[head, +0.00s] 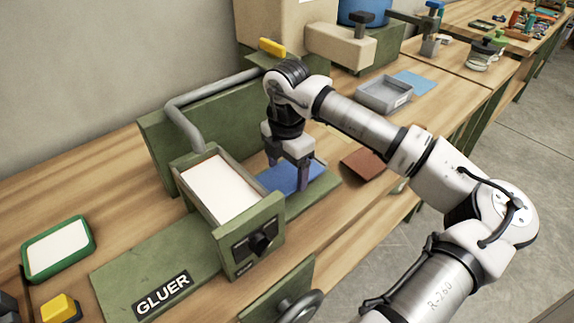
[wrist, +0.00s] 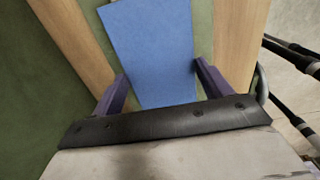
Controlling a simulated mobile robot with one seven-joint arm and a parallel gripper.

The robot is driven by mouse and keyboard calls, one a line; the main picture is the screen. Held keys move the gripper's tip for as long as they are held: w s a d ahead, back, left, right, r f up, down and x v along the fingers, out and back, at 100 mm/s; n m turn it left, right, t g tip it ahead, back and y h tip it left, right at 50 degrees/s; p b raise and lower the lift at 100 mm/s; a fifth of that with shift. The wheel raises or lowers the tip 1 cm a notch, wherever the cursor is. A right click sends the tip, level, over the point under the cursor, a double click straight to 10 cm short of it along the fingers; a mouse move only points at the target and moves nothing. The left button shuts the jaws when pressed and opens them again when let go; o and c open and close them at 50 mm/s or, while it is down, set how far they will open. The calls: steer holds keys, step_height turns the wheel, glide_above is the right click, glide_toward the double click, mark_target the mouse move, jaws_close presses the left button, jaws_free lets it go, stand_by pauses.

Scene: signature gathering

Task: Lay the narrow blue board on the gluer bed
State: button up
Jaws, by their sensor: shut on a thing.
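The narrow blue board (head: 284,177) is between the fingers of my gripper (head: 290,177), at the right side of the green gluer (head: 165,285). In the wrist view the blue board (wrist: 150,45) runs up the picture between the purple fingers of my gripper (wrist: 160,78), which is shut on it. The green surface (head: 323,188) of the gluer shows beside the board. The gluer's open box (head: 268,222) holds white sheets or filling. I cannot tell whether the board touches the surface under it.
A reddish-brown board (head: 366,165) lies on the bench to the right. A grey tray (head: 384,97) and a light blue sheet (head: 415,82) lie farther back. A grey pipe handle (head: 190,125) stands by the gluer. A green-rimmed tray (head: 58,248) and a yellow block (head: 60,307) are at left.

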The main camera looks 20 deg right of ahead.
mark_target(287, 176)
steer(key=shift+f+b, duration=0.2)
steer(key=shift+b, duration=0.1)
steer(key=o, duration=1)
steer(key=shift+r, duration=0.1)
steer(key=shift+r, duration=0.15)
step_height(287, 176, up, 12)
steer(key=b, duration=0.1)
